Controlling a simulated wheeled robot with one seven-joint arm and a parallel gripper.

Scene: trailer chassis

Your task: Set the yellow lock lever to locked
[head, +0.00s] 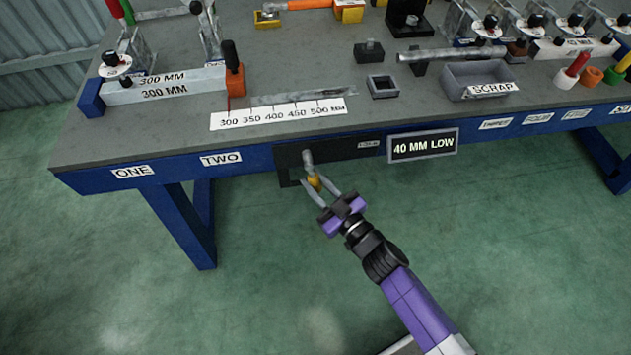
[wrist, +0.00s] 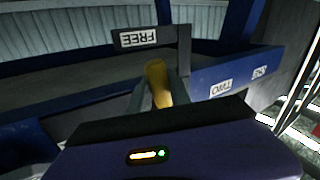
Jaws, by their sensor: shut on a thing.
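The yellow lock lever (head: 313,182) hangs below a grey metal pivot (head: 308,158) on a dark plate (head: 338,150) at the bench's front edge. My gripper (head: 318,190) reaches it from the front right, with a finger on each side, and is shut on the lever. In the wrist view the yellow lever (wrist: 157,84) stands between the two grey fingers. A FREE label (wrist: 138,38) shows upside down on the dark bracket there. A small label (head: 368,143) on the plate's right end is too small to read surely. The lever's lower end is partly hidden by the fingers.
The blue-framed bench (head: 90,182) carries a 300 MM block (head: 165,88), a ruler strip (head: 278,113) and a scrap tray (head: 450,82). A 40 MM LOW sign (head: 423,145) hangs right of the plate. The floor in front is clear.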

